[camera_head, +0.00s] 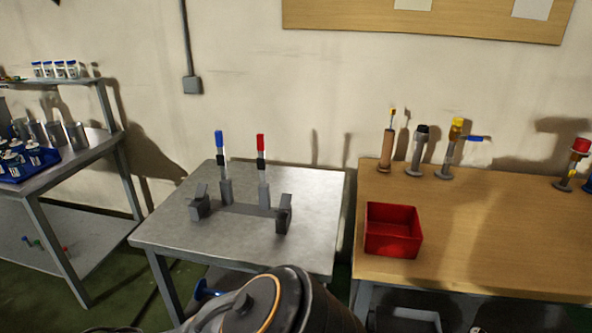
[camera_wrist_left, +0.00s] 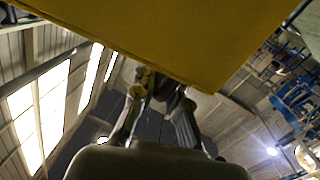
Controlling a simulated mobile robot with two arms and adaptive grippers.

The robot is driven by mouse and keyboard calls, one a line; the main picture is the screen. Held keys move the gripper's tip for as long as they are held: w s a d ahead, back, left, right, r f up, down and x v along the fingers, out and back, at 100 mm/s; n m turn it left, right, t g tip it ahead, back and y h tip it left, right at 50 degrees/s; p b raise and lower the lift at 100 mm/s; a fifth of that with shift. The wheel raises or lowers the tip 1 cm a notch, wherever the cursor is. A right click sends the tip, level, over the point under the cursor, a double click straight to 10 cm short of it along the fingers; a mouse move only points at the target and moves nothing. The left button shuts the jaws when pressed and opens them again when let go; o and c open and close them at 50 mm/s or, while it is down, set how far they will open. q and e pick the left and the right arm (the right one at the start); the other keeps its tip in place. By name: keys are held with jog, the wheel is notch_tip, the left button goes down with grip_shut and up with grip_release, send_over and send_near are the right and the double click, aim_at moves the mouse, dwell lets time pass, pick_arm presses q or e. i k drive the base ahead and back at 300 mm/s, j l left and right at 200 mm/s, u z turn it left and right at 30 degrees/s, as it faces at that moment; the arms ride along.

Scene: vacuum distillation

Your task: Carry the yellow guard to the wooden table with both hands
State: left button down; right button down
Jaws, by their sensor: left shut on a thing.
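The yellow guard (camera_wrist_left: 190,35) fills the top of the left wrist view as a broad flat panel with a slanted lower edge. My left gripper (camera_wrist_left: 160,88) is shut on it at that edge. The guard does not show in the head view, and neither does either gripper. The wooden table (camera_head: 490,235) stands at the right in the head view. My right gripper is out of view.
A red bin (camera_head: 393,231) stands at the wooden table's front left, with several tools (camera_head: 420,150) along its back. A grey metal table (camera_head: 240,240) holding a fixture stands left of it across a narrow gap. The wooden table's middle is clear.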

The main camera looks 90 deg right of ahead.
aim_at(504, 213)
jog(key=z, duration=2.25)
jog(key=l+z, duration=0.3)
jog(key=i+l+z, duration=0.1)
jog(key=l+z, duration=0.2)
jog(key=l, duration=0.2)
jog(key=i+l, duration=0.1)
jog(key=l, duration=0.35)
jog(key=i+l, duration=0.1)
jog(key=l, duration=0.4)
jog(key=i+l, duration=0.1)
jog(key=l, duration=0.35)
jog(key=i+l, duration=0.1)
jog(key=l, duration=0.4)
jog(key=i+l, duration=0.1)
jog(key=l, duration=0.35)
jog(key=i+l, duration=0.1)
jog(key=l, duration=0.4)
